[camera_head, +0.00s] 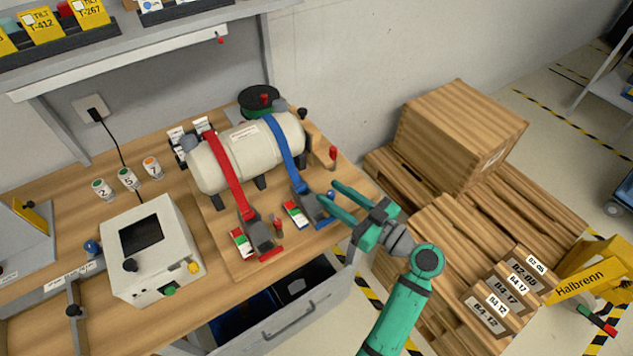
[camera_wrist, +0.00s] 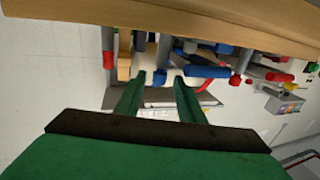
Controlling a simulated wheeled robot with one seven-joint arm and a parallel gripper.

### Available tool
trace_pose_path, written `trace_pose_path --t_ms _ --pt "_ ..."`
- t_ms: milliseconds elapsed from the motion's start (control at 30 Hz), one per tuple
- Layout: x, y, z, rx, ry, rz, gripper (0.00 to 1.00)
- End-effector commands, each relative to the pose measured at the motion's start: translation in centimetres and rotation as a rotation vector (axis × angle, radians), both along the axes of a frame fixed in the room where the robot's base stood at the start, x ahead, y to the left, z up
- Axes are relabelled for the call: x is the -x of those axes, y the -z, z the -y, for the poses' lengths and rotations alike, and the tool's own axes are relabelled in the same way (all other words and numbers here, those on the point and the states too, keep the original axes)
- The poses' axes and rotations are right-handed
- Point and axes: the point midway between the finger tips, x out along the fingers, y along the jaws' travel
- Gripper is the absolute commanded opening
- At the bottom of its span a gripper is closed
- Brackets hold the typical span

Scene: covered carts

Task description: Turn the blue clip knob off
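A cream tank (camera_head: 245,150) lies on the bench, held by a red strap (camera_head: 228,170) and a blue strap (camera_head: 285,155). The blue strap runs down to a clip with a grey lever (camera_head: 304,196) and a blue base (camera_head: 323,222). A small blue knob (camera_head: 331,194) shows by that clip, close to my fingertips. My gripper (camera_head: 327,190) is open, its two green fingers apart, at the bench's right edge. In the wrist view my gripper (camera_wrist: 160,77) is also open, with nothing clearly held. Several blue parts show there; I cannot tell which is the knob.
The red strap's clip (camera_head: 262,240) stands left of the blue one, with a red-green-white label (camera_head: 294,213) between them. A small red-topped post (camera_head: 332,155) stands behind. A white control box (camera_head: 150,250) is at left. An open drawer (camera_head: 300,310) lies below; wooden crates (camera_head: 455,135) stand right.

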Motion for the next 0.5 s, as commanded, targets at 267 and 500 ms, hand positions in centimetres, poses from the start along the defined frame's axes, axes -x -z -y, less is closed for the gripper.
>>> trace_pose_path --t_ms 267,500 --pt "-2.7 0.0 -3.6 -0.001 -0.006 0.001 0.35" --pt "-3.5 0.0 -4.8 0.0 -0.007 0.0 0.35"
